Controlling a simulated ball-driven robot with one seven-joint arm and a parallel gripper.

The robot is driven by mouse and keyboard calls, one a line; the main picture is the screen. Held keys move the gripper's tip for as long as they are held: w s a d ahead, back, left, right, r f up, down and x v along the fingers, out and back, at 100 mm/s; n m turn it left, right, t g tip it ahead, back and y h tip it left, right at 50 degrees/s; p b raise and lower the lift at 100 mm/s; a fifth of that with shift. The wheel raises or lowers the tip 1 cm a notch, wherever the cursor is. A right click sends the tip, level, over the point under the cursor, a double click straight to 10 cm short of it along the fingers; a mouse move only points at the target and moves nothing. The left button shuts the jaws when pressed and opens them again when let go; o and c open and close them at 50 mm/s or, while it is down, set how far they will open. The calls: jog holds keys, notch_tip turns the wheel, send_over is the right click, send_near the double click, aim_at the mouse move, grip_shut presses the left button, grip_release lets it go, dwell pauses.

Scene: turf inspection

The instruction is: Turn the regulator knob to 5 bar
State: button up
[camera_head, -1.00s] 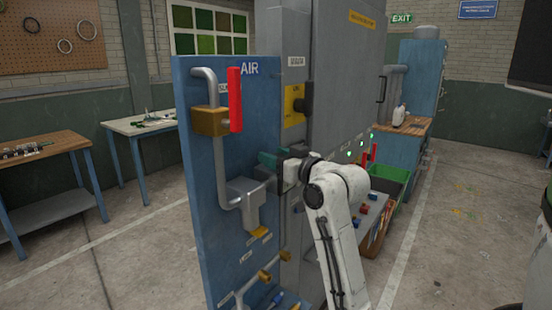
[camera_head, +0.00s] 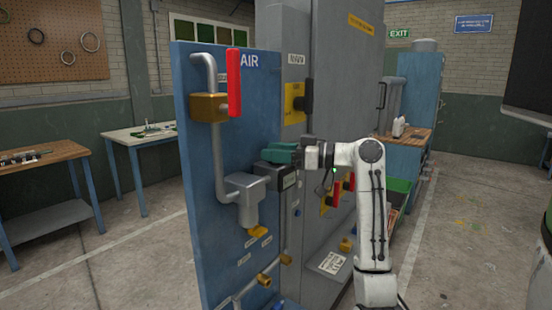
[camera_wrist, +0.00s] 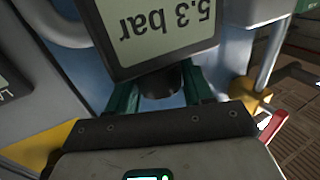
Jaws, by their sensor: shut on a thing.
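The regulator knob (camera_wrist: 161,84) is a dark round cylinder below a pressure display (camera_wrist: 165,32). The display reads 5.3 bar, upside down in the wrist view. My gripper (camera_wrist: 160,92) has its two green fingers on either side of the knob, shut on it. In the head view my gripper (camera_head: 282,153) is at the right edge of the blue air panel (camera_head: 205,260). A dark box (camera_head: 277,174) sits just below the fingers there. The knob itself is hidden in the head view.
A red-handled valve (camera_head: 234,83) and grey pipework with a grey filter body (camera_head: 246,200) are on the panel left of my gripper. A grey cabinet (camera_head: 345,90) stands close behind it. Open floor lies at the right.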

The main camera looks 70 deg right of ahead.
jog(key=shift+y, duration=0.5)
jog(key=o, duration=0.9)
jog(key=b+v, duration=0.2)
jog(key=v, duration=0.8)
jog(key=shift+s, duration=0.4)
